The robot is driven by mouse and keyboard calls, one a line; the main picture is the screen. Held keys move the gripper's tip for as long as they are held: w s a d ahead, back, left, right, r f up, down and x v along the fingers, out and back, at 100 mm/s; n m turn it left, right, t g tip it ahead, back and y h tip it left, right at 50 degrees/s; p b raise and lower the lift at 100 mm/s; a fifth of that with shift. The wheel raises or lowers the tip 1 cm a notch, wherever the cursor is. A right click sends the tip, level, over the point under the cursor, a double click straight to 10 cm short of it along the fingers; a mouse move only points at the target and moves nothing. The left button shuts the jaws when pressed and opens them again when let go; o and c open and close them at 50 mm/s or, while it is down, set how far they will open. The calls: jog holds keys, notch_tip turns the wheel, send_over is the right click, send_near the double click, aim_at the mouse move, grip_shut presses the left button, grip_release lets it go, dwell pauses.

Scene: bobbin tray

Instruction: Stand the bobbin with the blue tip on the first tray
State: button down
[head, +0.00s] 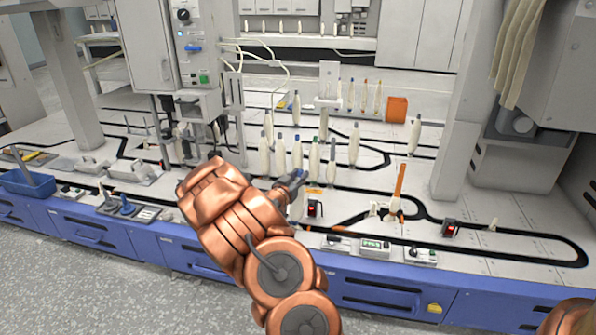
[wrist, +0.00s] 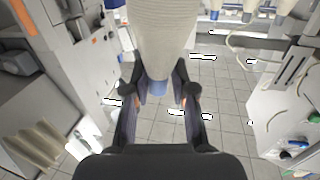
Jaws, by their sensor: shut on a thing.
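My gripper (head: 292,183) is out over the front part of the work table. In the wrist view my gripper (wrist: 157,102) is shut on a cream bobbin (wrist: 165,32), with one finger on each side of its blue tip (wrist: 157,86). The bobbin's body runs out of the top of the wrist view, so its far end is hidden there. In the head view a pale piece of the held bobbin (head: 297,207) seems to show below the fingers. I cannot tell which tray is the first one, or whether the bobbin touches anything.
Several cream bobbins (head: 331,160) stand just behind my gripper. More bobbins (head: 364,96) stand farther back beside an orange box (head: 396,109). An orange upright (head: 399,180) and a small box with a red display (head: 451,229) stand to the right. Black tracks (head: 540,240) curve across the table.

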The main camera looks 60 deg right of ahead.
jog(key=shift+w+r, duration=0.15)
jog(key=shift+r, duration=0.25)
jog(key=shift+r+p, duration=0.1)
jog(key=shift+p, duration=0.4)
dwell(0.6)
jog(key=shift+f, duration=0.4)
dwell(0.5)
jog(key=shift+r+p, duration=0.5)
jog(key=shift+r, duration=0.35)
jog(key=shift+f, duration=1)
dwell(1.6)
jog(key=shift+r+p, duration=0.75)
jog(key=shift+p, duration=0.1)
dwell(1.3)
